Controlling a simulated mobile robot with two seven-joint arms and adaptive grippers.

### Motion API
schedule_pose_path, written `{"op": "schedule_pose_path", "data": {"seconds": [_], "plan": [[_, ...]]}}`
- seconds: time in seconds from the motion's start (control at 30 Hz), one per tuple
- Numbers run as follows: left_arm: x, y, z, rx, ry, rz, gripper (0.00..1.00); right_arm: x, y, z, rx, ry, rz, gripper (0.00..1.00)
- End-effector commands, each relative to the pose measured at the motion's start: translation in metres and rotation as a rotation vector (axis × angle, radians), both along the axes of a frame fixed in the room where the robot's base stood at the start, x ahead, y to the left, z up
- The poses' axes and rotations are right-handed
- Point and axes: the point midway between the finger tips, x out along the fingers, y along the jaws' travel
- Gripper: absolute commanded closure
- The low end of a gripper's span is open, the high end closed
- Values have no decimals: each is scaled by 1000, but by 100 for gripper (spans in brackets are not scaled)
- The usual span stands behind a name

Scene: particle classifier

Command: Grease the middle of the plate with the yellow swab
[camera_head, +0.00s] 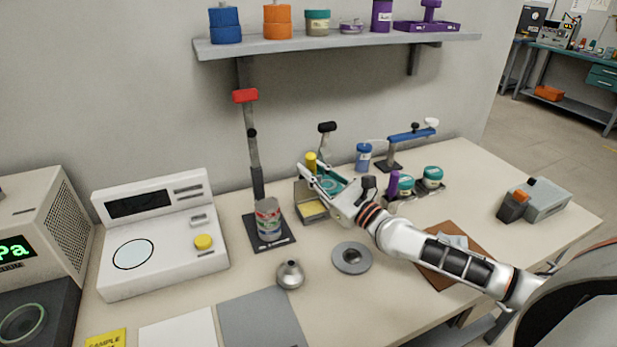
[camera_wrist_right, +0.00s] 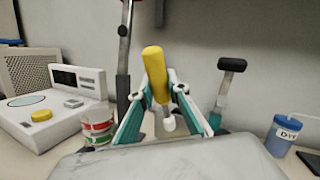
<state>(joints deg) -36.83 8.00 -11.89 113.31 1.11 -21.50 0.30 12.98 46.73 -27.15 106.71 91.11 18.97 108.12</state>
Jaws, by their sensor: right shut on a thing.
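The yellow swab (camera_head: 311,162) is in my right gripper (camera_head: 316,176), which is shut on it, at the back middle of the bench. In the right wrist view the swab (camera_wrist_right: 155,75) stands tilted between the fingers, yellow handle up and white tip down. The round grey plate (camera_head: 352,258) with a raised centre lies flat on the bench, in front of my right gripper and apart from it. My left gripper is not in view.
An open box with a yellow pad (camera_head: 312,209) sits just below my right gripper. A can (camera_head: 267,219) stands on a dark base to the left. A metal flask (camera_head: 290,274) is left of the plate. Teal-lidded jars (camera_head: 432,176) stand at right.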

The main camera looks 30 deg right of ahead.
Motion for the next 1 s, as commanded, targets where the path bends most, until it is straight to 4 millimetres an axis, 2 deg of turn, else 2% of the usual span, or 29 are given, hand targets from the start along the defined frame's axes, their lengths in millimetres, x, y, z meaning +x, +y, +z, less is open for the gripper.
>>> {"op": "schedule_pose_path", "data": {"seconds": [0.37, 0.57, 0.8, 1.0], "plan": [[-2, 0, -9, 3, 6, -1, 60, 5, -5, -7, 4, -2, 4, 100], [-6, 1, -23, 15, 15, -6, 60, 5, -5, -27, 4, 2, 4, 100], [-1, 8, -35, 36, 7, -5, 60, 5, -4, -52, 4, 4, 5, 100], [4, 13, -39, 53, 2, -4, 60, 5, -5, -61, 3, 1, 4, 100]]}}
